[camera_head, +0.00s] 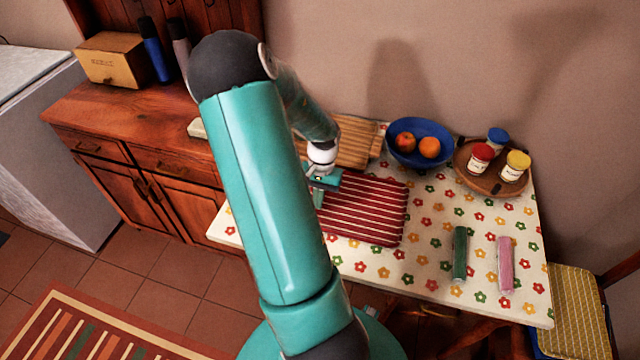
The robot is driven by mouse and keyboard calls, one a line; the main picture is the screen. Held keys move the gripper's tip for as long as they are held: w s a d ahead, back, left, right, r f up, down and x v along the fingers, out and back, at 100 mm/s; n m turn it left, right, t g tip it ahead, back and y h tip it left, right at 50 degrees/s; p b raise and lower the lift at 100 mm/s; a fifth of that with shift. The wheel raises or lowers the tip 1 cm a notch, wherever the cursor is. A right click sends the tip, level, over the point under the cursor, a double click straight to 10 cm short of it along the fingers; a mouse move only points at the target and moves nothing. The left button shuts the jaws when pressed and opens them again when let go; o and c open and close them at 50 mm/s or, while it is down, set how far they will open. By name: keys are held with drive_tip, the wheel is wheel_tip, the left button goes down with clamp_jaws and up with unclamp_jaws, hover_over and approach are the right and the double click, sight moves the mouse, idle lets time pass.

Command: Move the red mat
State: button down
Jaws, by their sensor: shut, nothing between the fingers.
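The red mat (369,211) with thin white stripes lies flat on the flower-patterned tablecloth, left of the table's middle. My arm covers its left part. My gripper (319,199) is at the mat's left edge, shut with nothing held. Its fingertips are small and partly hidden, so I cannot tell whether they touch the mat.
A wooden board (355,142) lies behind the mat. A blue bowl (391,158) with fruit and a brown tray (467,166) with jars stand at the back. A green roll (460,253) and a pink roll (505,264) lie right. Clear cloth (430,215) separates mat and rolls.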

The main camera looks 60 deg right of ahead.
drive_tip(key=shift+s+a+f, duration=0.1)
drive_tip(key=shift+s+a, duration=0.05)
drive_tip(key=shift+a, duration=0.5)
drive_tip(key=shift+s+a+f, duration=0.15)
drive_tip(key=shift+a, duration=0.55)
drive_tip(key=shift+s+a+f, duration=0.1)
drive_tip(key=shift+s+a, duration=0.05)
drive_tip(key=shift+a, duration=0.5)
